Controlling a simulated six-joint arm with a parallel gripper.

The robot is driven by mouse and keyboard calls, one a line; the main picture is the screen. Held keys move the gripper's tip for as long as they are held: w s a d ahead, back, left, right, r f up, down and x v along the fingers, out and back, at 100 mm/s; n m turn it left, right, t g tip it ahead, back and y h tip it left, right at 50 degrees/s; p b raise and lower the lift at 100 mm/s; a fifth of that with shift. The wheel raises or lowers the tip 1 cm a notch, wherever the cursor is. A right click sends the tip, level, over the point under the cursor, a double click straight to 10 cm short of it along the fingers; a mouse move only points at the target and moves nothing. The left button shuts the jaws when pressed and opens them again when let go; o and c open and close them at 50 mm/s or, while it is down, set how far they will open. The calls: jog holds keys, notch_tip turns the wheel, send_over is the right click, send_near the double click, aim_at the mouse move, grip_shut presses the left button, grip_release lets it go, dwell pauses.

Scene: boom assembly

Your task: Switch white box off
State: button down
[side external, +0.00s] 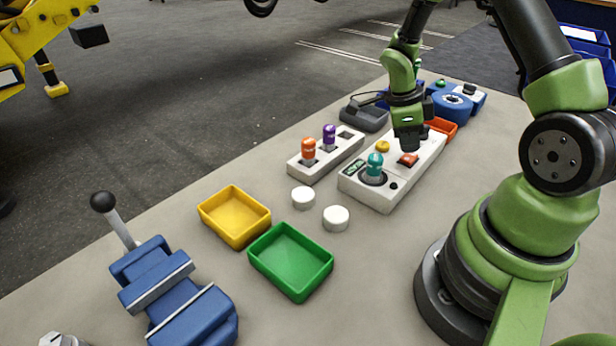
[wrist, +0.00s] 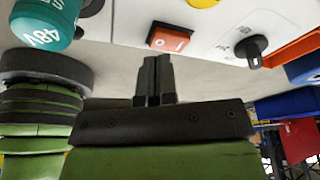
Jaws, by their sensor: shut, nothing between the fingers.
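The white box (side external: 384,201) stands on the table left of my arm's base. On its top are a teal 48V cylinder (side external: 375,164), a yellow button, a black knob and a red-orange rocker switch (side external: 408,160). My gripper (side external: 408,148) is shut and empty, pointing down just above or at the switch; contact cannot be told. In the wrist view the switch (wrist: 169,39) is just beyond my closed fingertips (wrist: 157,60), with a white mark on its face. The white box (wrist: 215,25) fills the upper right there, and the teal cylinder (wrist: 45,22) is at upper left.
A white holder (side external: 318,165) with an orange and a purple cylinder is left of the box. Two white discs (side external: 336,218), a yellow tray (side external: 234,216), a green tray (side external: 290,261) and a blue vise (side external: 170,290) are nearer. An orange tray (side external: 441,127) is behind.

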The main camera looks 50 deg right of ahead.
aim_at(404, 159)
jog(key=shift+f, duration=1.05)
jog(key=shift+r, duration=3.55)
jog(key=shift+r, duration=0.1)
jog(key=a+r+n+t, duration=0.6)
jog(key=a+r+n, duration=0.5)
jog(key=r+n, duration=0.2)
jog(key=s+a+r+n+t+y, duration=0.3)
jog(key=s+a+n, duration=0.4)
jog(key=n, duration=0.5)
jog(key=shift+s+a+r+n+t+y, duration=0.35)
jog(key=shift+a+r+t, duration=0.25)
jog(key=shift+a+r, duration=0.55)
